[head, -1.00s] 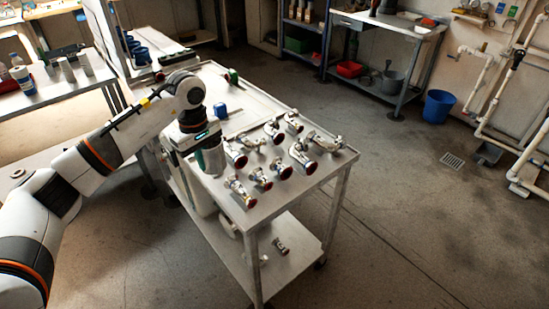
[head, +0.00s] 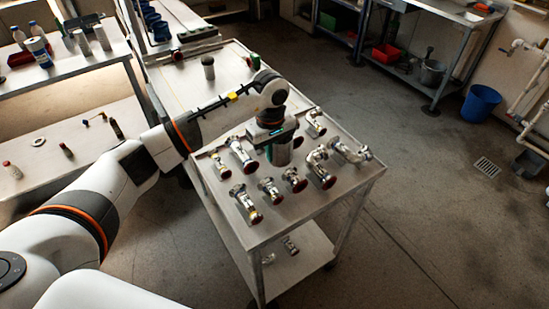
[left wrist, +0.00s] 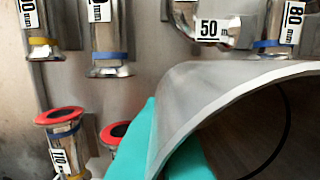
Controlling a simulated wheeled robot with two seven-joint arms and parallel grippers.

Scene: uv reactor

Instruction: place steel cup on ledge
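My left gripper (head: 274,146) points down over the metal cart, behind the front rows of pipe fittings. It is shut on a grey steel cup (head: 284,153). In the left wrist view the cup (left wrist: 225,95) is very close, its curved wall and open mouth filling the lower right. Teal finger pads (left wrist: 148,150) press against its wall. In the head view the cup overlaps the fittings; I cannot tell its height above the cart top. Which edge is the ledge is unclear. My right gripper is not in view.
Several steel fittings with red ends (head: 268,190) crowd the cart top (head: 248,225). In the wrist view, fittings with size labels (left wrist: 108,30) stand near the cup. A grey cylinder (head: 208,68) stands on the cart's far part. A blue bucket (head: 481,103) is on the floor.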

